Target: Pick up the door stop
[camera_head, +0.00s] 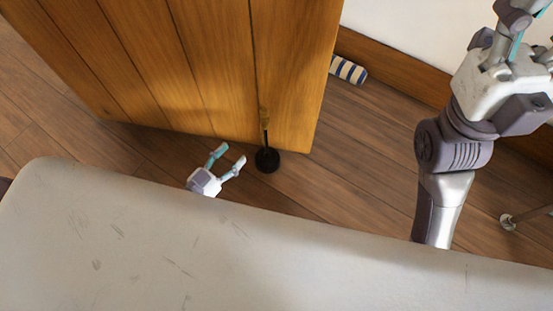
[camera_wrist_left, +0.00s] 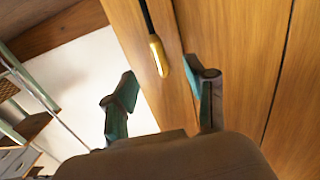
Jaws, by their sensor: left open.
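The door stop has a black round base (camera_head: 267,160) on the wood floor, with a thin upright stem and a yellowish handle, close in front of the wooden door. In the left wrist view its black stem and yellow handle (camera_wrist_left: 157,55) show at the top, between the fingers in the picture; the base is out of that view. My left gripper (camera_head: 231,155) is open and empty, just left of the door stop and apart from it. Its two fingers also show in the left wrist view (camera_wrist_left: 168,78). My right gripper (camera_head: 517,30) is at the top right, partly cut off by the frame edge.
The plank door (camera_head: 215,60) stands open behind the door stop. A blue-and-white striped roll (camera_head: 348,70) lies by the skirting board (camera_head: 395,70). A small metal foot (camera_head: 508,222) stands at the right. The floor left of the gripper is clear.

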